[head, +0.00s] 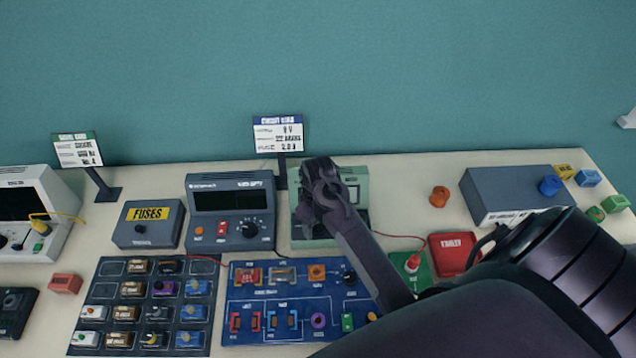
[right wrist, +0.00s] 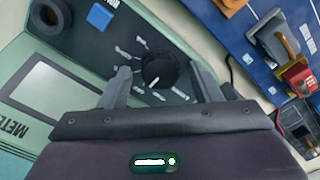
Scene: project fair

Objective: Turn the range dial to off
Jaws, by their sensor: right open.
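The range dial (right wrist: 159,68) is a round black knob on the dark panel of a pale green meter (right wrist: 85,75), with small white labels around it. A white mark shows on the dial's lower side in the right wrist view; I cannot read its setting. My right gripper (right wrist: 163,76) is open, one finger on each side of the dial; contact is unclear. In the head view my right gripper (head: 322,190) covers much of the green meter (head: 356,182) and hides the dial. My left gripper is not in view.
A grey bench supply (head: 231,210) and a fuses box (head: 149,223) stand left of the meter. A blue circuit board (head: 300,300) with parts lies in front. A sign (head: 278,134) stands behind.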

